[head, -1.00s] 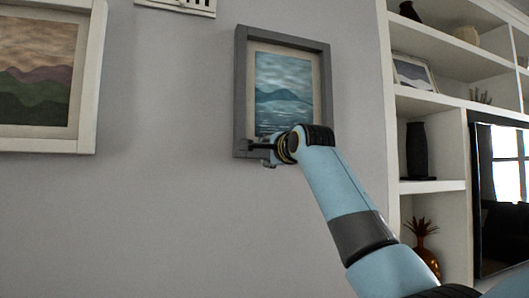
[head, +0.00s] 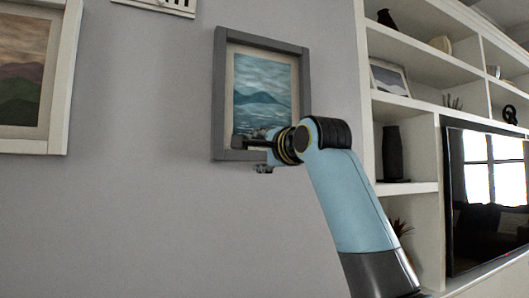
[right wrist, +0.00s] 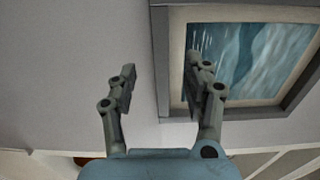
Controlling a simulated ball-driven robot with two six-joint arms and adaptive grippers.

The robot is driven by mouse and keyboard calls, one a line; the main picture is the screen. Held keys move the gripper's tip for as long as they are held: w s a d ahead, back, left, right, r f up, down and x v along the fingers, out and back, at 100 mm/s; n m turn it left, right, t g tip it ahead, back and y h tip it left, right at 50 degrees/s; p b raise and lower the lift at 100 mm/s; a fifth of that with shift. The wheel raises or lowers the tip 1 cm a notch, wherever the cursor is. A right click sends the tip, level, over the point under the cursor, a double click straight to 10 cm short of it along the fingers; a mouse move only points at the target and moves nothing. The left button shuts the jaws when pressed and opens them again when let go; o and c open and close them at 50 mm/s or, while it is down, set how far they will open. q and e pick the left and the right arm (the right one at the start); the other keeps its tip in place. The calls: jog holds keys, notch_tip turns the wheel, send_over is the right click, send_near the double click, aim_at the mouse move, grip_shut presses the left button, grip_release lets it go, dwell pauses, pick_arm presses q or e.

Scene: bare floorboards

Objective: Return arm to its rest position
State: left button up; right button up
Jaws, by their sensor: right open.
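My right gripper (head: 250,155) is in front of the lower left part of a grey-framed picture (head: 304,85) on the wall. Its blue arm comes up from the lower right in the head view. In the right wrist view the two fingers of my right gripper (right wrist: 163,90) are spread apart with nothing between them. The grey-framed picture (right wrist: 265,55) fills the upper right there, with the right finger in front of its left part. I cannot tell whether the fingers touch the frame. My left gripper is not in view.
A white-framed picture (head: 62,75) hangs at the left. White shelves (head: 405,187) with vases and a framed picture stand at the right, beside a dark television (head: 485,245). The wall below the pictures is bare.

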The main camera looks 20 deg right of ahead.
jog(key=shift+s, duration=1.2)
